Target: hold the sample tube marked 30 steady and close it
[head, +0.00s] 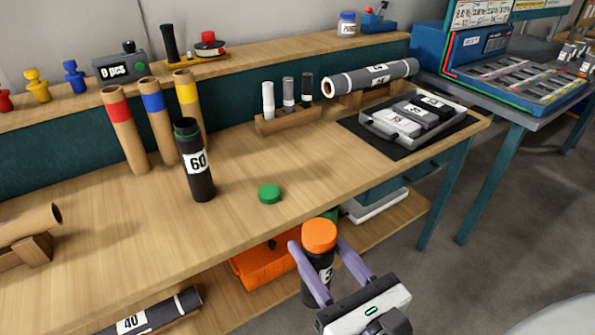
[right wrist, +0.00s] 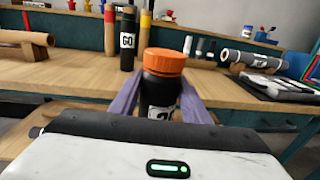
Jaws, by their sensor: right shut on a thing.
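My right gripper (head: 318,247) is shut on a black sample tube (head: 316,274) with an orange cap (head: 319,234) on top. It holds the tube upright in front of the bench edge. The label is partly hidden; a 3 seems to show. In the right wrist view, the tube (right wrist: 158,92) stands between the purple fingers, its orange cap (right wrist: 165,61) on its mouth. I cannot tell how tight the cap is. My left gripper is not in view.
A black tube marked 60 (head: 198,178) stands on the bench, with a green cap (head: 269,193) lying to its right. A tray of labelled blocks (head: 371,128) lies at the right. A tube marked 40 (head: 150,315) and an orange case (head: 262,264) are below. The bench front is mostly clear.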

